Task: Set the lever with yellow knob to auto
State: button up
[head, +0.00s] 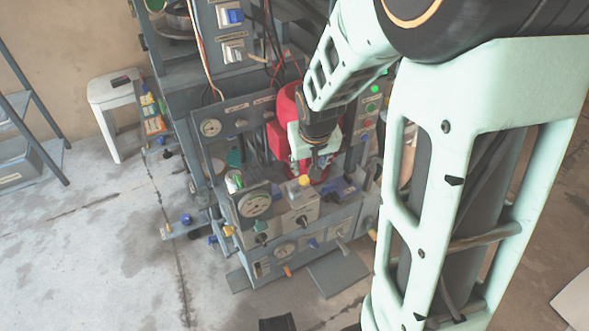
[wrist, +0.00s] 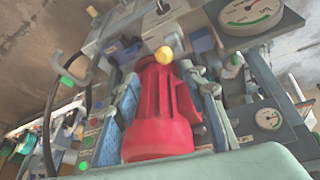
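The lever's yellow knob (head: 304,180) stands at the front of the press, above a pale box with a dark knob on its front. My gripper (head: 316,166) points down just behind and above the yellow knob, apart from it as far as I can tell. In the wrist view the yellow knob (wrist: 164,55) shows beyond the gap between my fingers (wrist: 161,80). The fingers stand apart, with a red ribbed body (wrist: 160,115) visible between them; I see no grip on it. The lever's shaft and its position labels cannot be made out.
A gauge (head: 256,204) stands left of the knob; it shows large in the wrist view (wrist: 249,12). A red cylinder (head: 287,100) is behind my gripper. A panel with green and red buttons (head: 369,108) is at right. Open floor (head: 90,240) lies left.

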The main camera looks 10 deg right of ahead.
aim_at(304, 178)
jog(key=b+x, duration=0.1)
jog(key=x, duration=0.2)
jog(key=b+x, duration=0.1)
jog(key=x, duration=0.3)
jog(key=b+x, duration=0.1)
jog(key=x, duration=0.3)
jog(key=shift+a+f, duration=0.25)
jog(key=shift+a, duration=0.15)
grip_shut()
